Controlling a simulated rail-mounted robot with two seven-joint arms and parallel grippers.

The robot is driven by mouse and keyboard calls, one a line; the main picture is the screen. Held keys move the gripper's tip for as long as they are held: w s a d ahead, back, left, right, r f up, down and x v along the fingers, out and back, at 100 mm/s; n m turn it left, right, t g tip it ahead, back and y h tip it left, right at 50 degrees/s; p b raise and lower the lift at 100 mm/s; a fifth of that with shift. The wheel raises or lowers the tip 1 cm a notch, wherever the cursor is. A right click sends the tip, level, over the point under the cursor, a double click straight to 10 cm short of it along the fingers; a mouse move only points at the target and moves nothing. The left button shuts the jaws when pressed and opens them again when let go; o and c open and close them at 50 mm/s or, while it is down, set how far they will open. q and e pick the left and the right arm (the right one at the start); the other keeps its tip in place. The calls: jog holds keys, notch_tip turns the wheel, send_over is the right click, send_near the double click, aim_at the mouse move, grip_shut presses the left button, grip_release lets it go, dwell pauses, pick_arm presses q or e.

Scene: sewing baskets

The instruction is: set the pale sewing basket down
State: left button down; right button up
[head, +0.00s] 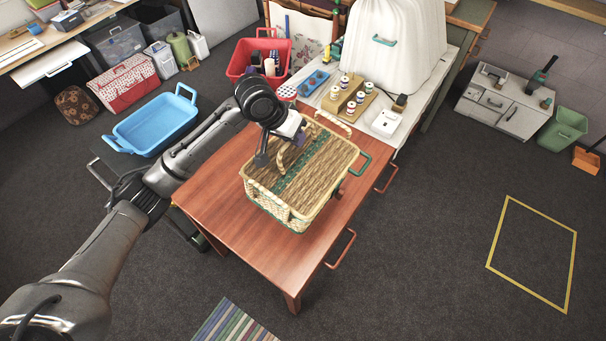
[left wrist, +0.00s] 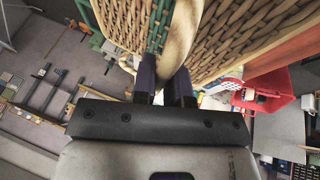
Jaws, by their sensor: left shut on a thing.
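The pale sewing basket (head: 322,167) is a woven straw box with a green band across its lid, green side handles and pale loop handles. It is over the reddish wooden table (head: 215,187); I cannot tell whether its base touches the top. My left gripper (head: 278,151) is at the basket's left side, shut on a pale loop handle. In the left wrist view the dark fingers (left wrist: 166,88) close around this handle (left wrist: 181,35), with the woven basket (left wrist: 232,30) behind it. My right gripper is not in view.
A pale worktop (head: 430,72) with spools in a wooden holder (head: 348,100) adjoins the table behind the basket. A red bin (head: 238,64) and a blue tub (head: 150,125) stand to the left. A yellow outline (head: 508,265) marks clear floor at right.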

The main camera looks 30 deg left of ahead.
pick_arm(q)
jog(key=shift+w+d+r, duration=0.1)
jog(key=shift+w+d, duration=0.05)
jog(key=shift+d, duration=0.35)
jog(key=w+a+f+p, duration=0.1)
jog(key=a+f, duration=1)
jog(key=shift+w+a+h, duration=0.2)
jog(key=shift+a+h, duration=0.1)
jog(key=c, duration=1.6)
grip_release()
jog(key=o, duration=0.5)
jog(key=shift+c, duration=0.2)
jog(key=shift+a, duration=0.1)
jog(key=v, duration=1.2)
